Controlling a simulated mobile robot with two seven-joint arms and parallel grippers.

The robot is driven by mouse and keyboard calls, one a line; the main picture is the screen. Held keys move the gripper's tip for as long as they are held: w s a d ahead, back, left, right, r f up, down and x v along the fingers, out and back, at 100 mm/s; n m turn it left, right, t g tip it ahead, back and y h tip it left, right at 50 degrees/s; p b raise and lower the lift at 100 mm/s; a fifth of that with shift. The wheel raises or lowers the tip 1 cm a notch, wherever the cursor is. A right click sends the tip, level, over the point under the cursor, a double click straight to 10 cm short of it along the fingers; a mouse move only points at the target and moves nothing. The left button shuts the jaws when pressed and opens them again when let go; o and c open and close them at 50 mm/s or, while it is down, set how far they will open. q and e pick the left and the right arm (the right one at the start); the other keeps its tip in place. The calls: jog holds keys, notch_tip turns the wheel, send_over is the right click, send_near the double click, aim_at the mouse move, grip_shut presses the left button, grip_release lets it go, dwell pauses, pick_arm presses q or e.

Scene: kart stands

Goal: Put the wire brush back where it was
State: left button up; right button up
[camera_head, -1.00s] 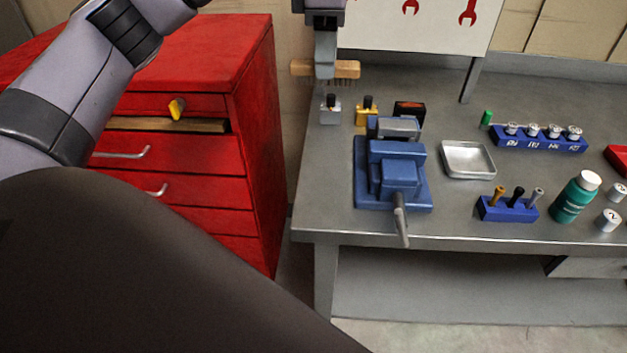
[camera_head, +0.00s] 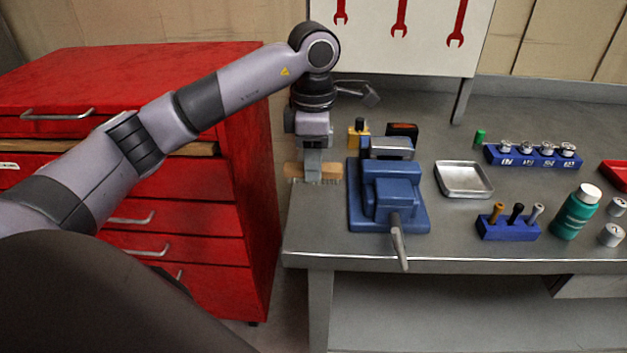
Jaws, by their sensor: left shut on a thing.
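The wire brush (camera_head: 296,171) has a wooden body with bristles along its underside. My left gripper (camera_head: 312,171) is shut on it from above, near its middle. The brush is low at the left end of the grey workbench (camera_head: 318,222), just left of the blue vise (camera_head: 388,193). I cannot tell whether its bristles touch the bench top. The gripper fingers hide the middle of the brush. My right gripper is not in view.
A yellow-and-black item (camera_head: 357,136) and a black-and-orange box (camera_head: 403,130) stand behind the vise. A metal tray (camera_head: 463,180) and blue holders (camera_head: 508,228) lie right of it. The red drawer cabinet (camera_head: 225,222) stands to the left.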

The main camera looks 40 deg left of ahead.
pick_arm(q)
jog(key=shift+f, duration=2.15)
jog(key=shift+f, duration=0.1)
jog(key=o, duration=1)
jog(key=shift+f, duration=0.1)
notch_tip(320, 180, up, 11)
jog(key=shift+f, duration=0.1)
jog(key=shift+r+p, duration=0.4)
jog(key=shift+r, duration=0.4)
